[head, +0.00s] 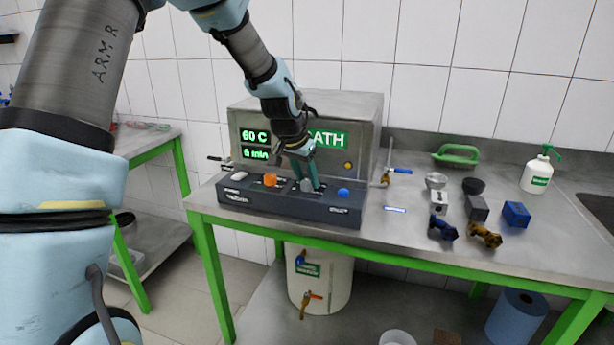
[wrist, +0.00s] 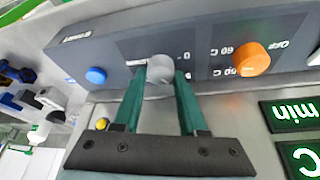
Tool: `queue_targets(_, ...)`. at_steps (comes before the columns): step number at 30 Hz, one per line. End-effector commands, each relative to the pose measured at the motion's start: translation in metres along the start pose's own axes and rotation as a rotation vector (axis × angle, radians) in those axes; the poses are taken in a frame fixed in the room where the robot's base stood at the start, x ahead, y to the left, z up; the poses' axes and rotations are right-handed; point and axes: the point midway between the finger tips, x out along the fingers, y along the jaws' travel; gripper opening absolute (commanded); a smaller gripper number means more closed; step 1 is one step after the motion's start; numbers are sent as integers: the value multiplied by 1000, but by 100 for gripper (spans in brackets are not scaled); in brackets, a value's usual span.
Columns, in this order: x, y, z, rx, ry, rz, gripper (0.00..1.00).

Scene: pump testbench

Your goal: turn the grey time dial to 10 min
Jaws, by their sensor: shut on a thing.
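The grey time dial (wrist: 160,70) is on the dark front panel (head: 240,204) of the bath unit, and it also shows in the head view (head: 307,185). My gripper (wrist: 161,76) has its green fingers closed on the sides of the dial. The fingers hide part of the dial's scale and its pointer cannot be made out. The lit display (head: 255,144) on the unit reads 60 C and 6 min.
An orange dial (head: 270,180) is to the left of the grey dial and a blue button (head: 343,193) to the right. A yellow button (head: 348,166) is above. Small blocks, fittings and a bottle (head: 537,172) stand on the bench at right.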

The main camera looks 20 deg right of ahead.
Motion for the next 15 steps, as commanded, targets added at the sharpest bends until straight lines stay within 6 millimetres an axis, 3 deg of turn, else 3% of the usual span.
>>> queue_targets(15, -2, -3, -1, 426, -1, 180, 0)
